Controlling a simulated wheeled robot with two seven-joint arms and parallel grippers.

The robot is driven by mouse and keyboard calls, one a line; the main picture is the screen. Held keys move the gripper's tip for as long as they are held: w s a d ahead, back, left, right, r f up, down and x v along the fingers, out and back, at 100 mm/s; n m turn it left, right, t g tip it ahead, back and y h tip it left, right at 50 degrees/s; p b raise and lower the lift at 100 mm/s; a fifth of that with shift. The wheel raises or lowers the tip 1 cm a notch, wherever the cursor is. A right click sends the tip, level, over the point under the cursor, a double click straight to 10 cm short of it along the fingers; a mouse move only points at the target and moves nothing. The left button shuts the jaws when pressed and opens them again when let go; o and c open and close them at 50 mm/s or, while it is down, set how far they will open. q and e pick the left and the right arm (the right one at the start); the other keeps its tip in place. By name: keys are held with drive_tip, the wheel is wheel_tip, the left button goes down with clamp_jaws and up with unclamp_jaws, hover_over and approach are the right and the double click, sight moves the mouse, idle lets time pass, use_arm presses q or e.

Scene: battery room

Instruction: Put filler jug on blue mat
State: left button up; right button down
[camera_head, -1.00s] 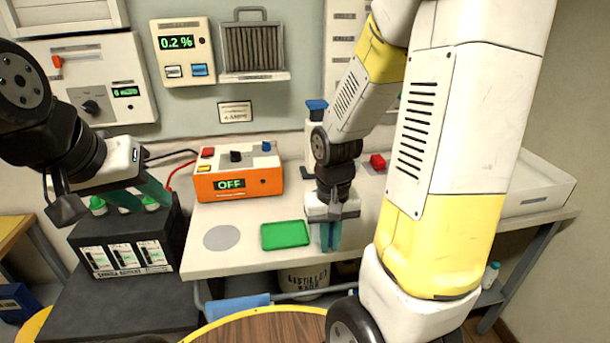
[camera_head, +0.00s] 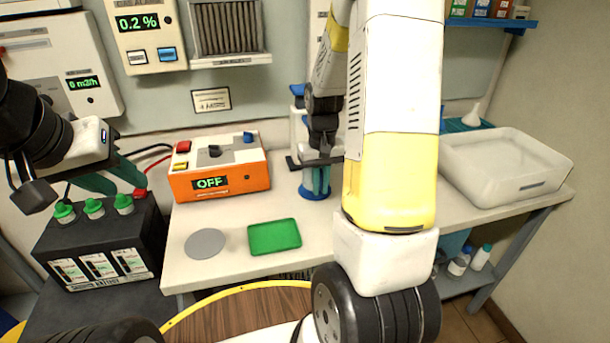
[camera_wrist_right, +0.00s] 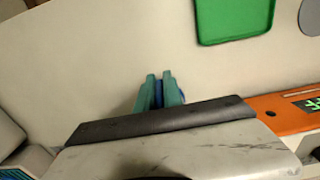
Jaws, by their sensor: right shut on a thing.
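A white container with a blue top (camera_head: 298,92), which I take as the filler jug, stands upright at the back of the bench, partly hidden by my right arm. My right gripper (camera_head: 319,188) points down in front of it, shut; in the right wrist view its fingertips (camera_wrist_right: 160,92) close on something blue, mostly hidden. A round blue patch (camera_head: 313,195) shows below the fingers; I cannot tell whether it is the jug's base or the blue mat. My left gripper (camera_head: 112,178) is open and empty above the black battery.
A green rectangular mat (camera_head: 274,237) and a grey disc (camera_head: 205,243) lie at the front of the bench. An orange box (camera_head: 220,178) reading OFF stands behind them. The black battery (camera_head: 100,250) is at the left. A white tray (camera_head: 505,165) fills the right end.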

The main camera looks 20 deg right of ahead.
drive_tip(key=shift+w+d+f, duration=0.1)
drive_tip(key=shift+w+d, duration=0.2)
drive_tip(key=shift+w, duration=0.25)
drive_tip(key=shift+w+d, duration=0.3)
drive_tip(key=shift+w, duration=0.2)
drive_tip(key=shift+w+d+f, duration=0.1)
drive_tip(key=shift+w+f, duration=0.05)
drive_tip(key=shift+w, duration=0.05)
drive_tip(key=shift+f, duration=1.6)
drive_tip(key=shift+f, duration=0.2)
drive_tip(key=c, duration=1.5)
unclamp_jaws()
drive_tip(key=shift+r, duration=0.1)
